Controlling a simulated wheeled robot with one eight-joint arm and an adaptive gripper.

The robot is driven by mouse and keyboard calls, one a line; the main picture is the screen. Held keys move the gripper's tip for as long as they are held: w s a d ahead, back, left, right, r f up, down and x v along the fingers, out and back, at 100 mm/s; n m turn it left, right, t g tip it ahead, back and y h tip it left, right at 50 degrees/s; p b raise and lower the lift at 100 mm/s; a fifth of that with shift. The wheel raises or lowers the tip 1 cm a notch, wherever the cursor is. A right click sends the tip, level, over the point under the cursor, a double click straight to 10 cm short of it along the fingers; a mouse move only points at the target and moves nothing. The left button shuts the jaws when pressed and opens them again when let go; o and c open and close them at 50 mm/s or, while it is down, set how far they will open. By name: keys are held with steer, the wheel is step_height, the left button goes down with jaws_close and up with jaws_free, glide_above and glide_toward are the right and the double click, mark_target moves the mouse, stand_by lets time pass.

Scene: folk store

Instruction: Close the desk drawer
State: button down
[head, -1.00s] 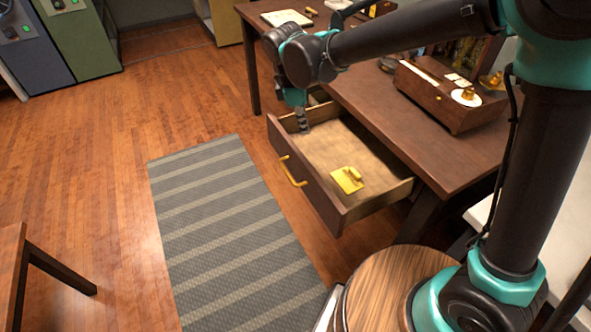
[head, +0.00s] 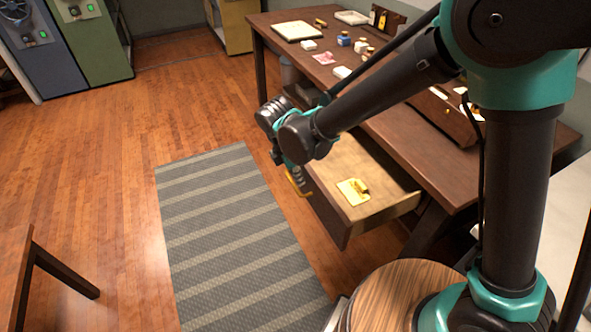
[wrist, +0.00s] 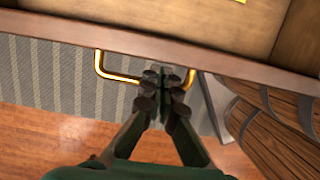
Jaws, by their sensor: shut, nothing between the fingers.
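The desk drawer (head: 328,216) is pulled open from the dark wooden desk (head: 408,135). Its front panel (wrist: 215,62) crosses the top of the wrist view. A brass-yellow handle (wrist: 117,78) is on that panel; part of it also shows in the head view (head: 292,187). My gripper (head: 298,184) is outside the drawer, in front of the panel at the handle. In the wrist view my gripper (wrist: 164,82) is shut and empty, its fingertips overlapping the handle's middle. I cannot tell whether they touch it. My arm hides the drawer's far end.
A yellow object (head: 353,191) lies inside the drawer. A striped grey rug (head: 235,235) covers the floor before the desk. A table or stool corner (head: 40,265) is at lower left. Small items and a wooden box (head: 440,112) stand on the desktop. Open wooden floor lies left.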

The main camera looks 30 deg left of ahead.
steer(key=shift+x, duration=0.8)
steer(key=shift+w+d, duration=0.1)
steer(key=shift+w, duration=0.05)
glide_above(370, 169)
stand_by(0.5)
steer(key=shift+r, duration=0.15)
